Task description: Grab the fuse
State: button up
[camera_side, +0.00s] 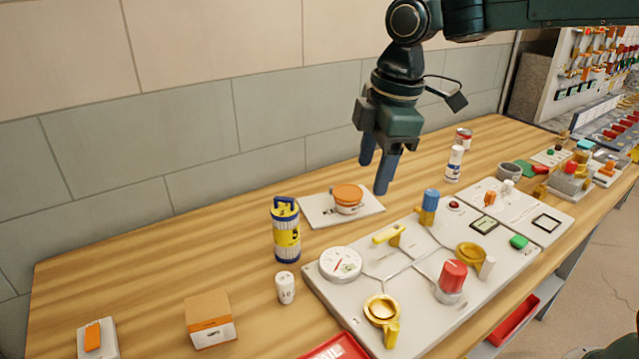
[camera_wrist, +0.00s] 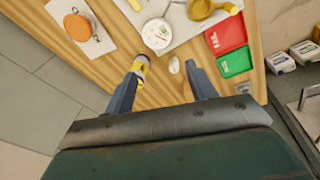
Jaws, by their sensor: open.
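A small white cylinder with dark markings (camera_side: 286,287), which looks like the fuse, stands upright on the wooden table, left of the white valve panel. It also shows in the wrist view (camera_wrist: 174,66), between my fingers as seen from above. A taller blue and yellow cylinder marked 5 (camera_side: 287,232) stands just behind it. In the wrist view that cylinder (camera_wrist: 140,66) is by the left fingertip. My gripper (camera_side: 374,177) is open and empty, fingers pointing down, well above the table. Its fingers also show in the wrist view (camera_wrist: 161,75).
The valve panel (camera_side: 412,318) carries a gauge (camera_side: 341,264) and several knobs. An orange-topped round part (camera_side: 348,198) sits on a white plate behind. An orange-topped box (camera_side: 211,319) stands front left. A red tray (camera_side: 336,348) is at the front. The left tabletop is mostly clear.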

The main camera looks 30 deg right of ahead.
aim_at(284, 278)
jog(key=w+a+f+n+g, duration=0.1)
jog(key=w+a+f+n, duration=0.3)
jog(key=a, duration=0.3)
jog(key=w+a+f+n+g, duration=0.1)
jog(key=w+a+f+n, duration=0.2)
jog(key=a+f, duration=0.3)
jog(key=shift+h, duration=0.4)
jog(key=shift+s+a+f, duration=0.1)
jog(key=shift+s+f, duration=0.05)
jog(key=shift+f, duration=2)
jog(key=shift+s+f, duration=0.1)
jog(key=shift+f, duration=2.05)
jog(key=shift+f, duration=2.6)
jog(key=c, duration=1.1)
